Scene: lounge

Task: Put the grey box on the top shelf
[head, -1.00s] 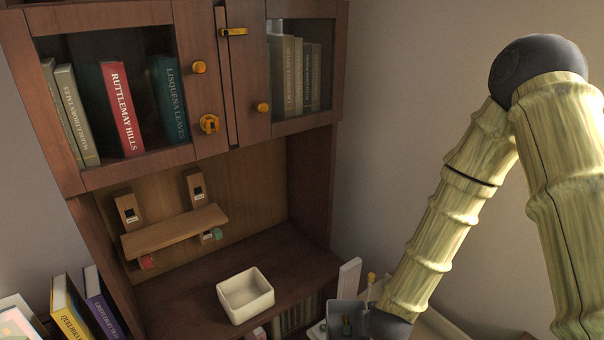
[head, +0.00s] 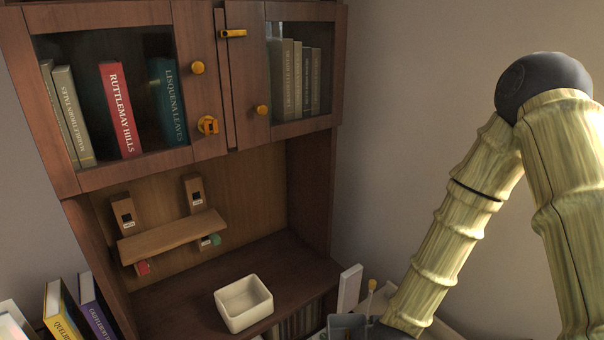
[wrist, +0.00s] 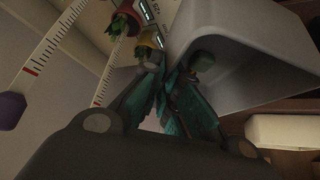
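The grey box (head: 346,322) shows at the bottom edge of the head view, partly cut off. In the wrist view the open-topped grey box (wrist: 262,70) fills the upper right, tilted in the picture. My gripper (wrist: 163,66) has its two teal fingers closed together at the box's near rim and appears to pinch its wall. A small dark green object (wrist: 203,60) shows inside the box. In the head view my gripper is out of frame.
A cream box (head: 244,303) stands on the cabinet counter (head: 180,307). Glass-doored compartments with books are above the niche. Books (head: 75,308) stand at lower left. A white upright block (head: 349,288) is beside the grey box. Ruler-like strips (wrist: 52,45) are close in the wrist view.

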